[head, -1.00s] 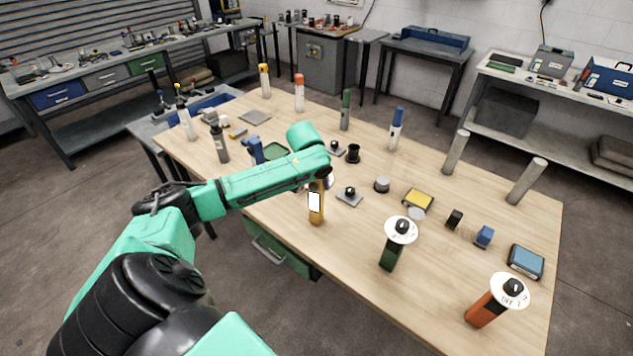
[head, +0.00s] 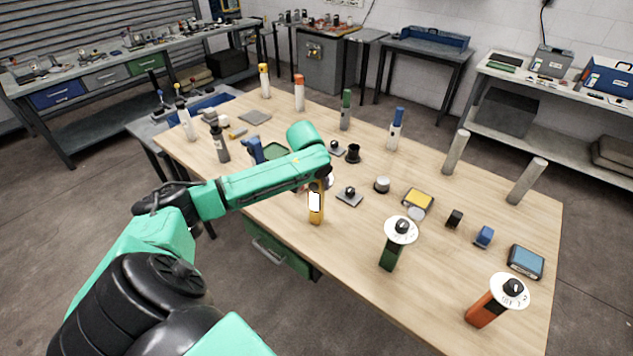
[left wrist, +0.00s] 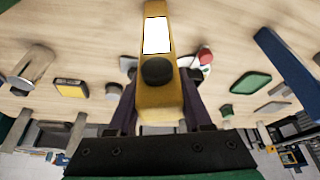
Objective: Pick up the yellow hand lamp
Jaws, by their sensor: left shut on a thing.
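The yellow hand lamp (head: 316,212) stands upright near the front edge of the table, with a white panel on its side. In the left wrist view the lamp (left wrist: 157,98) shows its white panel and a round black knob, and runs between my dark fingers. My left gripper (left wrist: 160,112) is shut on the lamp from either side. In the head view my green forearm and wrist hide the fingers and the lamp's top. I cannot tell whether the lamp's foot touches the table. My right gripper is not in view.
The wooden table (head: 350,255) holds several items. A dark knob on a square plate (head: 349,197) stands close to the right of the lamp. A green-bodied device with a white dial (head: 390,253) and an orange one (head: 482,310) stand further right. A blue-handled thing (head: 256,150) is behind my forearm.

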